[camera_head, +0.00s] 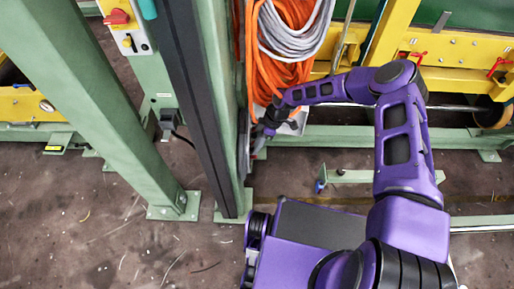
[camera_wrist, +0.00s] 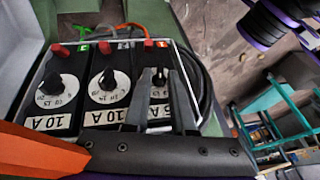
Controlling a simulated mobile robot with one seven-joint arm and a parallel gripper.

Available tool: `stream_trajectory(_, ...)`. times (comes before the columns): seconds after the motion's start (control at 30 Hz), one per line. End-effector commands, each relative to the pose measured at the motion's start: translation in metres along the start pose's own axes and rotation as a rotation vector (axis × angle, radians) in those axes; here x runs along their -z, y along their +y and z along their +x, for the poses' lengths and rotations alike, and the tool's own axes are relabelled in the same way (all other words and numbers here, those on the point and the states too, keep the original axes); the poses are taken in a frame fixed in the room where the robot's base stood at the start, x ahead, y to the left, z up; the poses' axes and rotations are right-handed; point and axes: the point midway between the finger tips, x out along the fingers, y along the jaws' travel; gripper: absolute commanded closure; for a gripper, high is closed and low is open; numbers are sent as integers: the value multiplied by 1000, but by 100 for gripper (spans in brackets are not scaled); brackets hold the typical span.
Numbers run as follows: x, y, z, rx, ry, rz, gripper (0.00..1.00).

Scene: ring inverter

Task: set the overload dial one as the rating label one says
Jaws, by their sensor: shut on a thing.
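Three black overload units stand in a row in the wrist view, each with a white round scale and a dark knob: the left dial (camera_wrist: 59,88), the middle dial (camera_wrist: 107,84) and the right dial (camera_wrist: 160,76). Rating labels sit below them: the left label (camera_wrist: 51,122) and middle label (camera_wrist: 101,119) read 10 A. The right label (camera_wrist: 160,112) is partly hidden by my fingers and seems to end in 5 A. My gripper (camera_wrist: 161,82) is shut on the right dial's knob. In the head view my gripper (camera_head: 268,128) is beside the green post; the dials are hidden there.
Each unit has a red button (camera_wrist: 57,48) at its top. Orange and grey cable coils (camera_head: 285,45) hang above my gripper in the head view. A green post (camera_head: 217,110) stands close on its left. A grey box wall surrounds the units, with cables along its right side.

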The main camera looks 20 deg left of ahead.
Motion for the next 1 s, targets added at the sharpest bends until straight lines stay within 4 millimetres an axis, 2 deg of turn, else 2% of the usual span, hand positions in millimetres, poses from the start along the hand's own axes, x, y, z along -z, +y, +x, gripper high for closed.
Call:
stream_trajectory(0.37,0,4,0,122,-1,52,100)
stream_trajectory(0.87,-1,4,0,136,-3,57,100)
stream_trajectory(0.9,-1,4,0,136,-3,57,71)
stream_trajectory(0.97,-1,4,0,136,-3,57,60)
stream_trajectory(1.0,-1,4,0,136,-2,57,59)
